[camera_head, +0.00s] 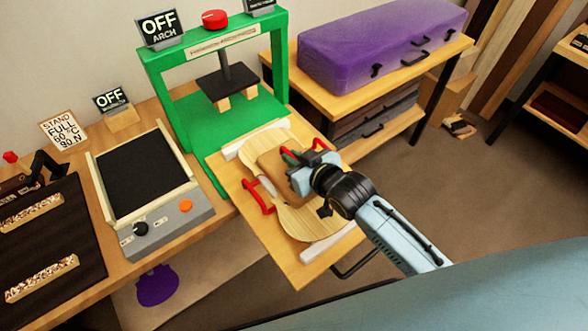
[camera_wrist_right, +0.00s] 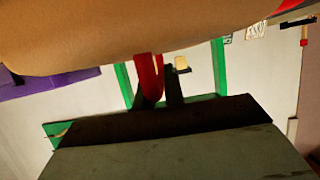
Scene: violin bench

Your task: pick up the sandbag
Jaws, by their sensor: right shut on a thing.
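In the right wrist view, a broad tan surface (camera_wrist_right: 150,35) spans the top, close to the camera. A red strap-like piece (camera_wrist_right: 149,78) runs down from it to the dark gripper part. I cannot tell whether the bag is clear of the plate. My left gripper is not in view.
Red clamp-like pieces (camera_head: 261,197) stand beside the plate, close to my gripper. The green press (camera_head: 158,72) stands behind, with OFF signs. A hot plate unit (camera_head: 190,212) is to the left. A purple case (camera_head: 385,45) lies on the side table.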

